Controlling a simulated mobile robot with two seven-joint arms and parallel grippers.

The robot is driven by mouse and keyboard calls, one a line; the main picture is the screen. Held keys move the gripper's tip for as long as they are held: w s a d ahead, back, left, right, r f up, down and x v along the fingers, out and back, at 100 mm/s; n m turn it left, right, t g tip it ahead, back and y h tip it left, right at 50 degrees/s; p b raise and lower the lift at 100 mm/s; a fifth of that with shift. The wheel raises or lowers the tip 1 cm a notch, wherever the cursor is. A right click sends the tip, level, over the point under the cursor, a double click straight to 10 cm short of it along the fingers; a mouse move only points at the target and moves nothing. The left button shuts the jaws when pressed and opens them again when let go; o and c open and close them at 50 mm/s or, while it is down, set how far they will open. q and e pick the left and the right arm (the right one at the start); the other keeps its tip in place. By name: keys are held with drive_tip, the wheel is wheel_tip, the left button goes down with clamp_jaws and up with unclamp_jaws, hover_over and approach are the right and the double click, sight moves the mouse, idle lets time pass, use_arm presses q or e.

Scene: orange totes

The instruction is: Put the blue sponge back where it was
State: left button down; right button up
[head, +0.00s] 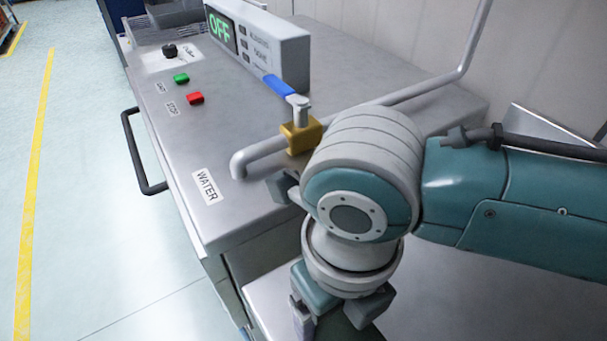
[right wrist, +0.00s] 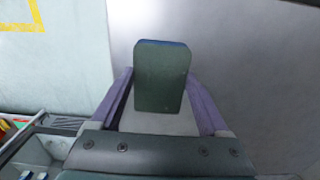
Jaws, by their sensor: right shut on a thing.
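The sponge (right wrist: 159,78) shows in the right wrist view as an upright block with a dark green face and a thin blue edge at its top. My right gripper (right wrist: 162,100) is shut on it, with a purple-grey finger on each side. In the head view my right gripper (head: 338,316) is at the bottom, pointing down over a lower metal surface (head: 268,296) beside the steel machine. The sponge is mostly hidden there by my wrist and the picture's edge. My left gripper is not in view.
The machine top (head: 232,130) carries a display box (head: 262,45) reading OFF, a green button (head: 181,78), a red button (head: 195,98), and a pipe (head: 262,153) with a blue-handled valve (head: 284,87). A black handle (head: 137,150) juts from its side. Open floor lies left.

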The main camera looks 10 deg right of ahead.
drive_tip(key=shift+f, duration=0.15)
drive_tip(key=o, duration=1.3)
